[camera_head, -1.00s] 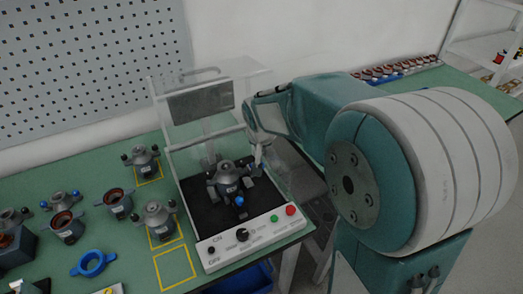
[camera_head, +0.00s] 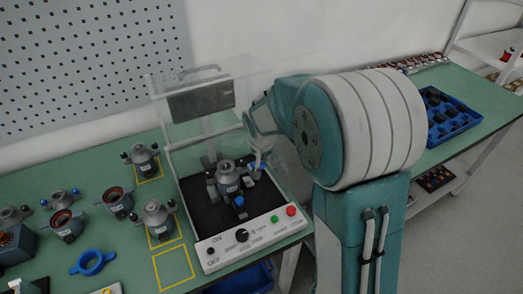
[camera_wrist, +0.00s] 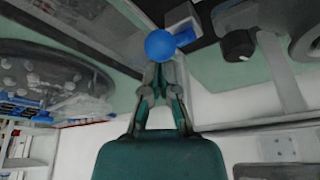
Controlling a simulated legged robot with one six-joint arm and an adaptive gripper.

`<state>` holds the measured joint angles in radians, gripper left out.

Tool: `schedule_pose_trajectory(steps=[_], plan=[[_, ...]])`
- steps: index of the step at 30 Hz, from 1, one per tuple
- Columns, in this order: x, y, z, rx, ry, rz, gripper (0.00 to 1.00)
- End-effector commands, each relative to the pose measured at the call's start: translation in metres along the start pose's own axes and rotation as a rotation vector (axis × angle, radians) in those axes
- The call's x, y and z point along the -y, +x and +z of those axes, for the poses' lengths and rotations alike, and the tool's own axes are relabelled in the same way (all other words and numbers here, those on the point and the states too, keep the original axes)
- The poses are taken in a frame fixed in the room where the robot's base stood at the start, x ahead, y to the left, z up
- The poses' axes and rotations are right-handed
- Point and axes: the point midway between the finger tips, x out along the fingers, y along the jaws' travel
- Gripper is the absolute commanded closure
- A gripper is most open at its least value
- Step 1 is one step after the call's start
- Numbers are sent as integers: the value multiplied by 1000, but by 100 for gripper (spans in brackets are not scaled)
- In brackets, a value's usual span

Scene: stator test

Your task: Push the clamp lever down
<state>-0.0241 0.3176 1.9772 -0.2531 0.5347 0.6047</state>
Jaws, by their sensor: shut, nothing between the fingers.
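The test fixture (camera_head: 205,213) is a clear-walled box with a black base, and a grey stator part (camera_head: 227,180) stands in it. In the wrist view a round blue knob (camera_wrist: 160,45), which looks like the end of the clamp lever, lies straight ahead of my gripper (camera_wrist: 161,72). My gripper is shut with nothing between its fingers. Its tips are at or very near the knob; I cannot tell if they touch. In the head view my gripper (camera_head: 258,168) is inside the fixture, right of the stator. The lever's arm is mostly hidden.
The fixture's front panel (camera_head: 252,237) carries a dial, a green button and a red button. Clear walls stand close around my gripper. Several stator parts, a blue ring (camera_head: 92,263) and yellow outlined squares lie on the green table to the left.

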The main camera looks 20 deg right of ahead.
Motion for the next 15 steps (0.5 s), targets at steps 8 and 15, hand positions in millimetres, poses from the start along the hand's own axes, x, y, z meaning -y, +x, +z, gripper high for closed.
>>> schedule_pose_trajectory(steps=[8, 15], plan=[[1, 2, 0, -1, -1, -1, 100], [-4, 7, 9, 2, -1, 0, 100]])
